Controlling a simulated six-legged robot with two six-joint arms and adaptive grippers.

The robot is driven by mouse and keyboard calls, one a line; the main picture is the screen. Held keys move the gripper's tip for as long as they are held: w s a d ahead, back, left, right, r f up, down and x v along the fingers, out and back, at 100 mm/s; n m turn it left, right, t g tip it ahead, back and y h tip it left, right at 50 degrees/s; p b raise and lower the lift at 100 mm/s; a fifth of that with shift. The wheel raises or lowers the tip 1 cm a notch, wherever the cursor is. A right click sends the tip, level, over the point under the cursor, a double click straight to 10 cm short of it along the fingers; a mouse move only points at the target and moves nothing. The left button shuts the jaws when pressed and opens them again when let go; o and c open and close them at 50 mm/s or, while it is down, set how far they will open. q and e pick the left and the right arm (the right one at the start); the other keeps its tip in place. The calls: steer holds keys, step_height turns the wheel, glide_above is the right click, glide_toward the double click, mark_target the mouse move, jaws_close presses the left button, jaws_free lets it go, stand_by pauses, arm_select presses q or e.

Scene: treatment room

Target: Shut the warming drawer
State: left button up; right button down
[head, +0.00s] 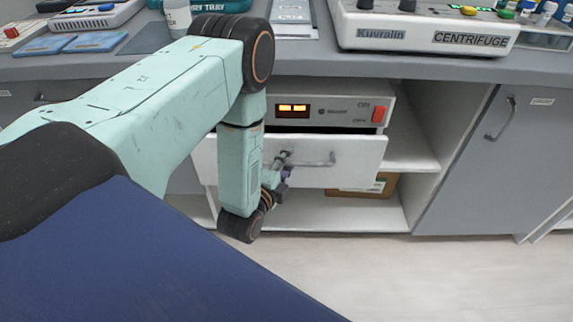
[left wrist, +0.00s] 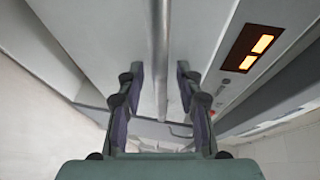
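The warming drawer (head: 358,152) is a white front with a grey bar handle (head: 318,163), under a panel with an orange-lit display and a red switch. It stands out from the panel, partly open. My left gripper (head: 284,172) is at the handle's left part, partly hidden by my own arm. In the left wrist view the gripper (left wrist: 158,85) is open, its two dark fingers apart on either side of the handle bar (left wrist: 160,50); neither finger clearly touches it. The drawer's inside cannot be seen. My right gripper is not in view.
The control panel (head: 335,110) sits just above the drawer. A cardboard box (head: 375,186) lies on the shelf below. A grey cabinet door (head: 480,160) is to the right. The counter above holds a centrifuge (head: 425,32). The floor in front is clear.

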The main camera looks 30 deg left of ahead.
arm_select(q)
steer(key=shift+c, duration=0.2)
jaws_close()
stand_by(0.6)
